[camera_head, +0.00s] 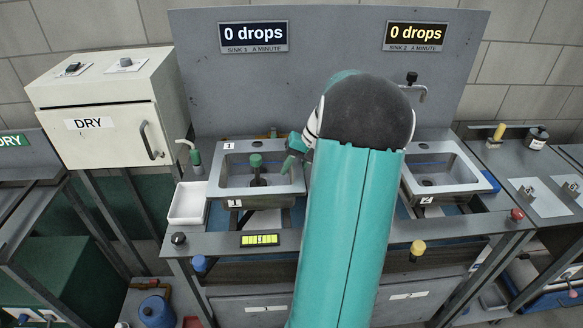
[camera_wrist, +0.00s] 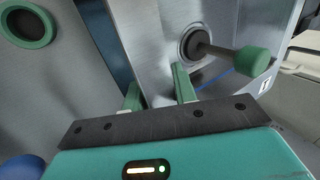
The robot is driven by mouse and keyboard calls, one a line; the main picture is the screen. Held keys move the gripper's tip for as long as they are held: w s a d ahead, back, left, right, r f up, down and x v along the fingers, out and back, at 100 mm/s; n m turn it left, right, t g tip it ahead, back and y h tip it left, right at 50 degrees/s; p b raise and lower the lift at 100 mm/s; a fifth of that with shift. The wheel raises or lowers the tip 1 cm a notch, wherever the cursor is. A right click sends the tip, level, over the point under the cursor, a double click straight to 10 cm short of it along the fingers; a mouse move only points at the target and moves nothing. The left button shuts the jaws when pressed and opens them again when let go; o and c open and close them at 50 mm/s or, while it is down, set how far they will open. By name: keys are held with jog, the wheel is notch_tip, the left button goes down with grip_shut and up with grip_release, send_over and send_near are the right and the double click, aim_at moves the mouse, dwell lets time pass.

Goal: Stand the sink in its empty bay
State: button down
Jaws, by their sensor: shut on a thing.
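The grey steel sink marked 1 (camera_head: 230,182) is at the left bay of the bench in the head view. A green-knobbed stem (camera_head: 257,170) stands up from its drain. My gripper (camera_head: 292,157) is at this sink's right rim, partly hidden by my arm. In the wrist view the sink (camera_wrist: 150,35) shows its wall between my two green fingers (camera_wrist: 158,90), which are shut on it. The stem's green knob (camera_wrist: 251,61) also shows there. A second sink, marked 2 (camera_head: 440,168), sits in the right bay, partly hidden. I cannot tell whether sink 1 is lifted off its supports.
A white tray (camera_head: 187,203) stands just left of sink 1. A cream DRY cabinet (camera_head: 105,137) is at the left. The back panel carries two signs reading 0 drops (camera_head: 253,35). A black knob (camera_head: 179,238) and a yellow knob (camera_head: 417,247) are along the front rail.

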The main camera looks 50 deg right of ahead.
jog(key=shift+w+d+f, duration=0.1)
jog(key=shift+f, duration=1.65)
jog(key=c, duration=1.1)
grip_release()
jog(key=v, duration=1.2)
